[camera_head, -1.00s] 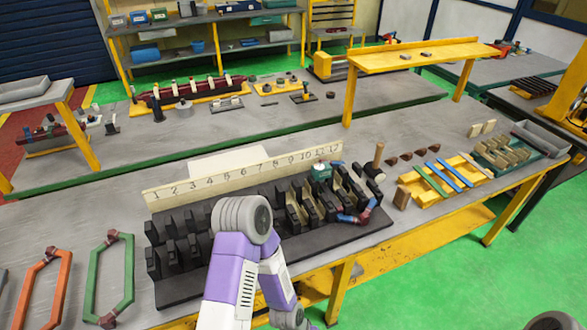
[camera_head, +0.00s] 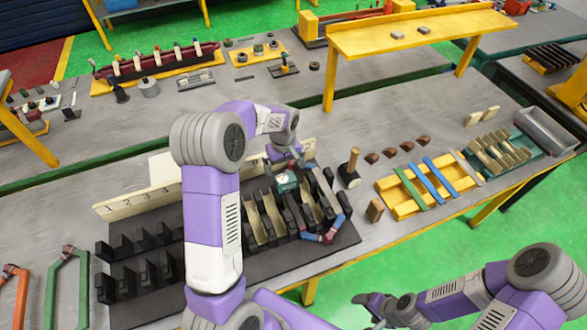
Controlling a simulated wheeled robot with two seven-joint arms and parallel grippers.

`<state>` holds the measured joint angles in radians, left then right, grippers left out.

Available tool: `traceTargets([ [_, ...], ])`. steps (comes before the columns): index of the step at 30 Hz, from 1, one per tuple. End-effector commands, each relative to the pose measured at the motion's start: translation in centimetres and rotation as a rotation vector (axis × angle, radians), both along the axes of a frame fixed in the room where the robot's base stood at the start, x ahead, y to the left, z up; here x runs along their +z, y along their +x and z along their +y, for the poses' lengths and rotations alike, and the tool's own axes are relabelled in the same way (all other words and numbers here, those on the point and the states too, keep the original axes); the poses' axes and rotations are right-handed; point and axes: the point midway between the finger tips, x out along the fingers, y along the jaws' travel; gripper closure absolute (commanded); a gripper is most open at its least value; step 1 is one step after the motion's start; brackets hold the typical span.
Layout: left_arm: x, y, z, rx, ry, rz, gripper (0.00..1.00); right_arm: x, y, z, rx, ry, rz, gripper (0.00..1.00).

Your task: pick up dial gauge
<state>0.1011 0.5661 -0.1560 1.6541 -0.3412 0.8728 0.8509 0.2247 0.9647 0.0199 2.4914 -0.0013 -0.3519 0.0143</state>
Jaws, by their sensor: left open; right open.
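A small teal item with a pale face (camera_head: 286,181) sits among the slots of the black slotted block (camera_head: 318,250), near the back; it looks like the dial gauge, but its dial is too small to read. My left gripper (camera_head: 284,158) is just behind and above it, fingers pointing down and open. I cannot tell whether they touch it. My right gripper (camera_head: 374,310) is open and empty at the bottom, in front of the bench.
A numbered pale strip (camera_head: 140,200) stands behind the block, partly hidden by my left arm. A wooden-handled tool (camera_head: 350,165) and a yellow tray (camera_head: 402,208) are to the right. A yellow shelf (camera_head: 410,35) stands behind.

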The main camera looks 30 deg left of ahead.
Motion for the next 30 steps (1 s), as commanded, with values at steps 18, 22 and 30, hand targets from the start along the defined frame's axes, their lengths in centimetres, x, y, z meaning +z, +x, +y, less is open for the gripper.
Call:
traceTargets([
  [18, -6.8, 0.6, -0.2, -0.002, -0.002, 0.001, 0.00, 0.9, 0.1, 0.0, 0.000, 0.000, -0.001, 0.21],
  [22, -6.8, 0.6, -0.2, -0.003, -0.002, 0.001, 0.00, 0.8, 0.1, 0.0, 0.000, 0.000, -0.001, 0.21],
  [30, -6.7, 0.6, -0.2, -0.003, -0.002, 0.001, 0.37, 0.8, 0.1, 0.0, 0.000, 0.000, -0.001, 0.21],
])
